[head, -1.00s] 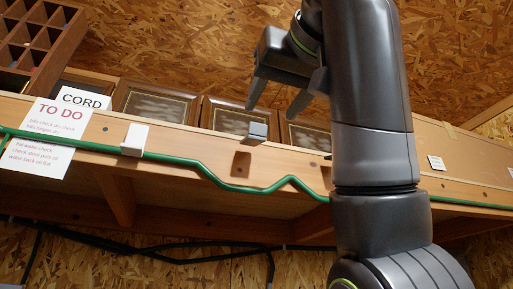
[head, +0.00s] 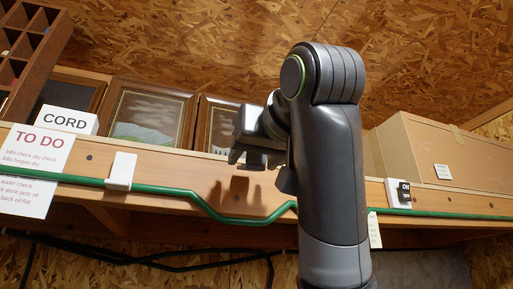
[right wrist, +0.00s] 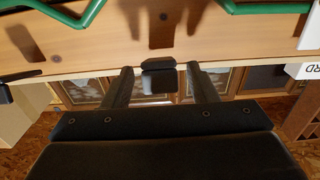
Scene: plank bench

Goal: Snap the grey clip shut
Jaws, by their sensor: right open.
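The grey clip (right wrist: 158,80) shows as a dark block at the plank's top edge in the right wrist view, between my right fingertips with gaps at both sides. My right gripper (head: 257,160) is open around it, pointing down at the plank. In the head view the gripper covers most or all of the clip, and I cannot tell how far its lid stands open. The green cord (head: 240,218) runs along the plank (head: 185,175) and dips below the clip. My left gripper is not in view.
A white clip (head: 121,171) holds the cord at left, near the CORD sign (head: 67,121) and TO DO sheet (head: 40,155). Picture frames (head: 150,115) stand behind. A switch (head: 398,192) and cardboard box (head: 445,150) are at right.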

